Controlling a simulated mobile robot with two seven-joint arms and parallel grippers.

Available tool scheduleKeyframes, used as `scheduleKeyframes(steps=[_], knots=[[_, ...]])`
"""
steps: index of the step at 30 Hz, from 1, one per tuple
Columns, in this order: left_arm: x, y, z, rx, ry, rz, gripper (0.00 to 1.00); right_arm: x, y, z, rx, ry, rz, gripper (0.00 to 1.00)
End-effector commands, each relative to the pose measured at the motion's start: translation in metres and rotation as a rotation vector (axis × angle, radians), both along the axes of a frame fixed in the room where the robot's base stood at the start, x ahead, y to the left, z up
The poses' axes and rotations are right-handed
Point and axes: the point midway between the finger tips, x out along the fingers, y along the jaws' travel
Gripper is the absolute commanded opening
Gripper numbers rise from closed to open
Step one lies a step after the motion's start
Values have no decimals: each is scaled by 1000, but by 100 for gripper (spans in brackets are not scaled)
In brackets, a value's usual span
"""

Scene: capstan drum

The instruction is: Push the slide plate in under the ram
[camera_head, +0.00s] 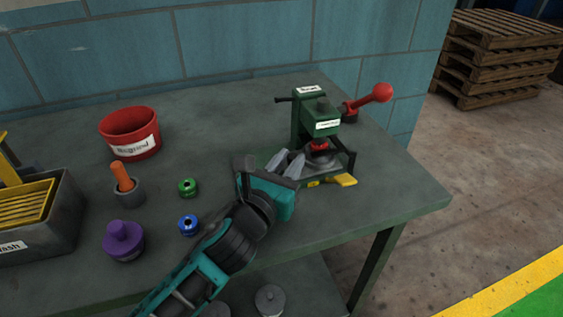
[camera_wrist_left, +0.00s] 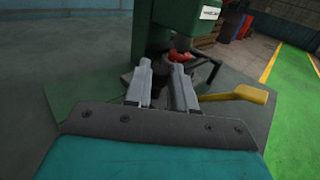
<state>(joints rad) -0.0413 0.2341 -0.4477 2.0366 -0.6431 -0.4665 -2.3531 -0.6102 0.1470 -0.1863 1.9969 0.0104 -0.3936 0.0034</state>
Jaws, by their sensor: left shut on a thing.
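The green press (camera_head: 318,112) stands near the table's right end, and its body also fills the upper middle of the wrist view (camera_wrist_left: 150,30). Its ram is above a red piece (camera_head: 319,146) and a dark round part. The slide plate is low at the press's front and mostly hidden by my gripper; its outline is hard to make out. My left gripper (camera_head: 287,162) is at the press's front left, its two grey fingers (camera_wrist_left: 162,85) pointing in at the base. They are shut on what seems to be the slide plate's edge. My right gripper is out of view.
A yellow lever (camera_head: 340,181) sticks out at the press's front right. A red-knobbed handle (camera_head: 375,94) rises behind it. A red bucket (camera_head: 131,134), green ring (camera_head: 187,187), blue ring (camera_head: 188,224), purple knob (camera_head: 123,240) and wash bin (camera_head: 38,235) stand left.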

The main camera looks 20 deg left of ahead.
Motion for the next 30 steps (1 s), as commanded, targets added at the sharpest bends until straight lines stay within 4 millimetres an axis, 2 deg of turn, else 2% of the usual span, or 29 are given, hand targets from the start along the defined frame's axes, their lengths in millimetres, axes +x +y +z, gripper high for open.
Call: scheduleKeyframes(steps=[2, 3, 10, 20, 23, 30], knots=[[0, -3, 1, -5, -4, -8, 0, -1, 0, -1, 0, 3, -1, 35], [0, -3, 1, -5, -4, -9, 28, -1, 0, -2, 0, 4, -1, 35], [0, -2, 1, -4, -3, -7, 50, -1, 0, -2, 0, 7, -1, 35], [-5, -1, 0, -2, -2, -5, 50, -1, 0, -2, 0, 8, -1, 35], [-16, 2, 0, 0, -1, -6, 50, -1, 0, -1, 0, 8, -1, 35], [-62, 10, -1, -2, 1, -7, 50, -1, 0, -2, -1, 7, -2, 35]])
